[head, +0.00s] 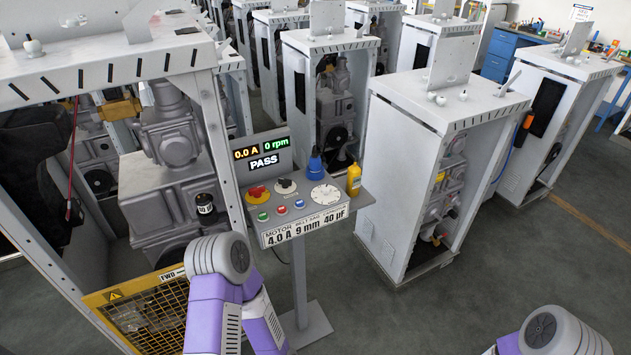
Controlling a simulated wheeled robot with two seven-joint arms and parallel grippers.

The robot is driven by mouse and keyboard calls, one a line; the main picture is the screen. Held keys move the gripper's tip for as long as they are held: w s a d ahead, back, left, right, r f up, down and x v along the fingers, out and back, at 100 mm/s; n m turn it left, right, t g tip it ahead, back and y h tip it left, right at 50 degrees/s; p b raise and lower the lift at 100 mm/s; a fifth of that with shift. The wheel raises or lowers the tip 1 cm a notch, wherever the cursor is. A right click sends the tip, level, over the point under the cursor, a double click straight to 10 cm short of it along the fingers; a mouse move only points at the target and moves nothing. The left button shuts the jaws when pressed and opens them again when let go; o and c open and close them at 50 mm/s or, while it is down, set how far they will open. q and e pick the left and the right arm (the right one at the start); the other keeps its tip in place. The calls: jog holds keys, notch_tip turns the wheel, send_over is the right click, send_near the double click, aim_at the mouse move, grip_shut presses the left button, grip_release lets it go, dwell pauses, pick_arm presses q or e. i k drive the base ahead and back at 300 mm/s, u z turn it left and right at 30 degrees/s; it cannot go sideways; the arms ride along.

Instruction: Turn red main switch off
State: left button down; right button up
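The red main switch (257,191) is a red knob on a yellow base at the left of a grey control panel (308,224). The panel stands on a post in the middle of the head view. The knob is small here and I cannot tell its position. The display (262,154) behind it reads 0.0 A, 0 rpm and PASS. My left arm shows as a grey joint with purple links, in front of and below the panel. My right arm's joint shows at the bottom right, far from the switch. Neither gripper's fingers are in view.
The panel also has a black knob (285,186), a white dial (325,195) and small buttons. A blue bottle (315,164) and a yellow bottle (353,180) stand by it. An open frame with a yellow guard (148,310) is left.

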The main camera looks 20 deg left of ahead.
aim_at(256, 191)
jog(key=z, duration=0.35)
jog(key=i, duration=0.95)
jog(key=u, duration=1.55)
